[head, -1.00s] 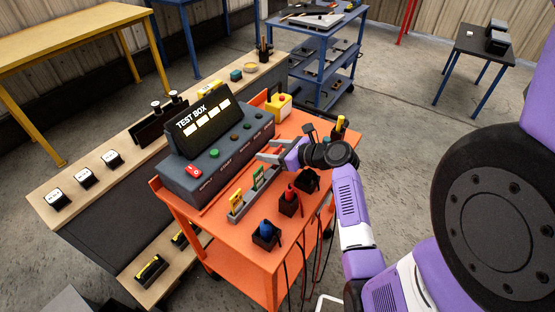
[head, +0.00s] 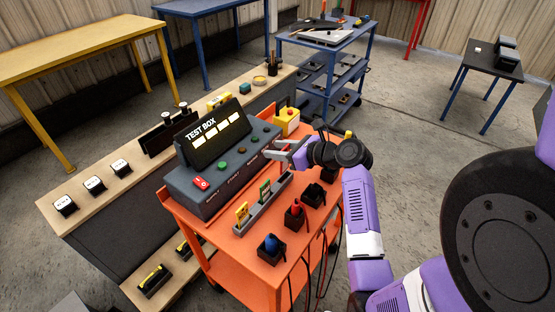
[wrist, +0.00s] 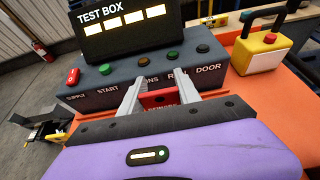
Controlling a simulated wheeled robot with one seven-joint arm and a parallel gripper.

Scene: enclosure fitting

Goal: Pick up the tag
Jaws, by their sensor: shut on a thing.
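In the wrist view a red tag (wrist: 158,99) with partly hidden lettering sits between the two grey fingers of my gripper (wrist: 157,88), which is shut on it. In the head view my gripper (head: 276,149) is in the air by the right end of the test box (head: 190,185), above the orange cart top. The red tag cannot be made out there. A yellow tag (head: 242,211) and a green tag (head: 265,190) stand upright in a grey rack (head: 250,226), below and left of my gripper.
A yellow box with a red button (head: 288,121) is behind my gripper. A wooden bench (head: 87,203) runs behind the cart.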

